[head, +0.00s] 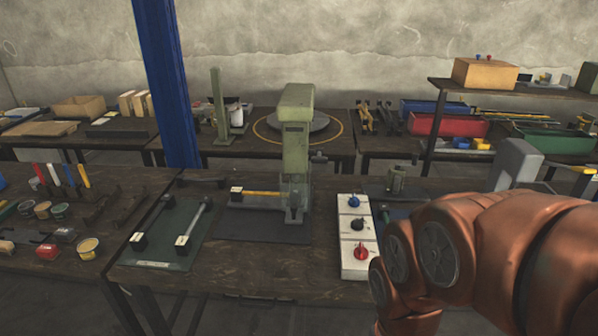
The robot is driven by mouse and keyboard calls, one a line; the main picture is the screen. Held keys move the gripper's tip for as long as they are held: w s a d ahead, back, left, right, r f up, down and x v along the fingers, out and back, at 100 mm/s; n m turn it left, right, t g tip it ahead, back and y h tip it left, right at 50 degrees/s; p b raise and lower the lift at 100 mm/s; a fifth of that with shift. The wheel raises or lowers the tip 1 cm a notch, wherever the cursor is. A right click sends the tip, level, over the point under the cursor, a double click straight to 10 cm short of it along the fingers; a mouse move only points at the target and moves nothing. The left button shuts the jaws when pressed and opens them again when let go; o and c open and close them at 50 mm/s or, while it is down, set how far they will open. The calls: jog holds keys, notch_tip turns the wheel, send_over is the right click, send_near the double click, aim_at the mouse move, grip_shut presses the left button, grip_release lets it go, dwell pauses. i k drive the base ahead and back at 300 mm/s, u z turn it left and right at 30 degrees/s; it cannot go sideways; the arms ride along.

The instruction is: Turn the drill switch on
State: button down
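A white switch panel (345,208) lies on the middle workbench, just left of my copper-coloured arm. It carries a blue knob (354,201) at the far end, a black knob (358,225) in the middle and a red knob (361,253) at the near end. Small labels sit beside the knobs but are too small to read, so I cannot tell which one is the drill switch. A green press-like machine (297,130) stands left of the panel. My arm fills the lower right, close to the panel's right side. My gripper is not visible.
The workbench (250,272) has bare wood in front of the machine. A dark green mat (160,258) with tools lies on its left. A blue post (167,80) rises behind. A grey upright object (515,163) stands at right, behind my arm.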

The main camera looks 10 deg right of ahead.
aim_at(361, 253)
jog(key=u, duration=0.05)
jog(key=i, duration=0.2)
jog(key=z, duration=0.5)
jog(key=k, duration=1.2)
jog(key=u, duration=0.85)
jog(key=i, duration=1.45)
jog(key=z, duration=0.75)
